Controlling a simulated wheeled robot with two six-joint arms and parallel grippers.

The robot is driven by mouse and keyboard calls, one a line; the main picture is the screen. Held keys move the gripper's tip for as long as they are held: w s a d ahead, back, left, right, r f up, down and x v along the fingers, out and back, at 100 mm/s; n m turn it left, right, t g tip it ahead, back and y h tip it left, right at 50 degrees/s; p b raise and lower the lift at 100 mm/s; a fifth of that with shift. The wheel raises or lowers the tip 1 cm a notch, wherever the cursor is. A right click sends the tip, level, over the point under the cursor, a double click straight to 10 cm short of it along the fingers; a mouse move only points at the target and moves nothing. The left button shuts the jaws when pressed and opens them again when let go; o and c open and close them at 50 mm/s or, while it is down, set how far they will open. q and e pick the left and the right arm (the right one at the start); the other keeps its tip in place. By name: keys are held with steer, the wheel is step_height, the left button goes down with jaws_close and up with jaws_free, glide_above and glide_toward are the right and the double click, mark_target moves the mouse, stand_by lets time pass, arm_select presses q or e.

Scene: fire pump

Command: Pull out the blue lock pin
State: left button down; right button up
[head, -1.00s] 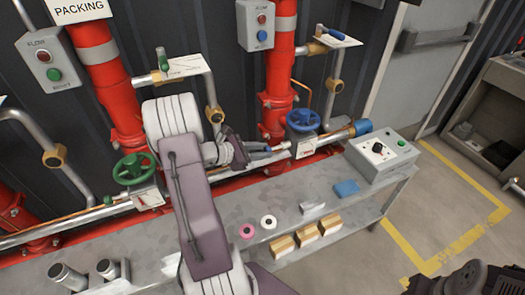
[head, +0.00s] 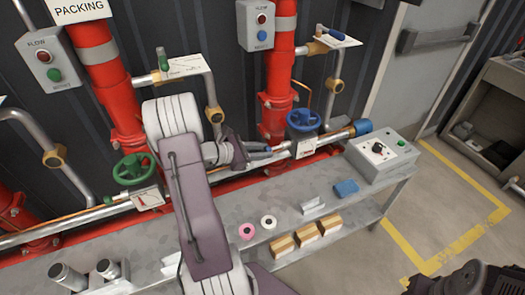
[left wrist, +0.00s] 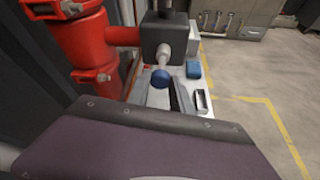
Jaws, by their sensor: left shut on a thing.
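The blue lock pin shows in the left wrist view as a round blue knob (left wrist: 161,78) on a pale shaft that comes out of a dark grey block (left wrist: 165,40). My left gripper (head: 266,151) reaches right along the pipe, just short of the white tag below the blue handwheel. It is shut on the blue lock pin, with the knob between the fingertips in the left wrist view. In the head view the gripper mostly hides the pin.
The blue handwheel (head: 303,119) and white tag (head: 305,147) are close to the gripper. Red standpipes (head: 277,75) rise behind. A grey control box (head: 382,154) stands on the bench at right.

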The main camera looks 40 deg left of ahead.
arm_select(q)
steer(key=shift+s+a, duration=0.4)
steer(key=shift+s, duration=0.3)
steer(key=c, duration=1.2)
jaws_free()
steer(key=shift+s, duration=0.1)
steer(key=shift+o, duration=0.4)
steer(key=shift+s+a, duration=0.1)
steer(key=shift+r, duration=0.1)
steer(key=w+d+r+p, duration=0.2)
steer(key=d+r, duration=0.8)
steer(key=d, duration=0.1)
steer(key=shift+d+r, duration=0.3)
steer(key=shift+r, duration=0.1)
